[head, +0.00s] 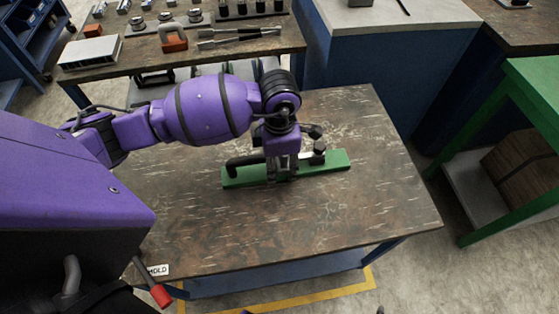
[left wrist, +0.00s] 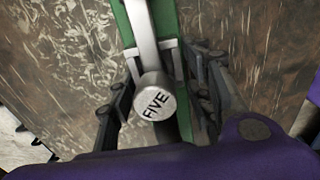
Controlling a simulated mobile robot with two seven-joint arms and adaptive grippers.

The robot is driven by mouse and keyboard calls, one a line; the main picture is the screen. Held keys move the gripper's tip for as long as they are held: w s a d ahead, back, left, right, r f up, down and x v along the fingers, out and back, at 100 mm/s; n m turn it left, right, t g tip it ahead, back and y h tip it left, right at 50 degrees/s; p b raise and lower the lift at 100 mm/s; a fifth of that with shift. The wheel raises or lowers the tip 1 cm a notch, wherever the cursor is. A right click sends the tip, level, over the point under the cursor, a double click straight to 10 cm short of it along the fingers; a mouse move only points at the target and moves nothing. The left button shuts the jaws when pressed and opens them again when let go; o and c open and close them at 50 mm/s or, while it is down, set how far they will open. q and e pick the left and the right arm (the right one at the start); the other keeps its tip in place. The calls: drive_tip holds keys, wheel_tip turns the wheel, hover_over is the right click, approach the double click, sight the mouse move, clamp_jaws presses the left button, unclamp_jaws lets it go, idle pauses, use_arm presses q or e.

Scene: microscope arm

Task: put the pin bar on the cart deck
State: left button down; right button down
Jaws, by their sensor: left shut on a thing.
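A long green bar (head: 335,160), which looks like the pin bar, lies on the brown table (head: 385,205). It bears a black grip at its left end and a black knob on a metal fitting at its right. In the left wrist view the green bar (left wrist: 183,120) runs under a silver post with a round end marked FIVE (left wrist: 155,104). My left gripper (head: 283,178) points down at the bar's middle, with its fingers on both sides of the silver part. Its fingertips are partly hidden. I cannot tell for sure which surface is the cart deck. My right gripper is not in view.
A bench (head: 125,65) with tools and small parts stands behind. A wheeled blue cart (head: 40,40) is at the upper left, and a green-framed stand (head: 528,90) at the right. A HOLD label (head: 158,270) sits at the table's front left. The table's front and right are clear.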

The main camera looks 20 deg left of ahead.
use_arm(q)
drive_tip(key=c, duration=0.9)
unclamp_jaws()
wheel_tip(320, 180, up, 12)
drive_tip(key=shift+r, duration=0.15)
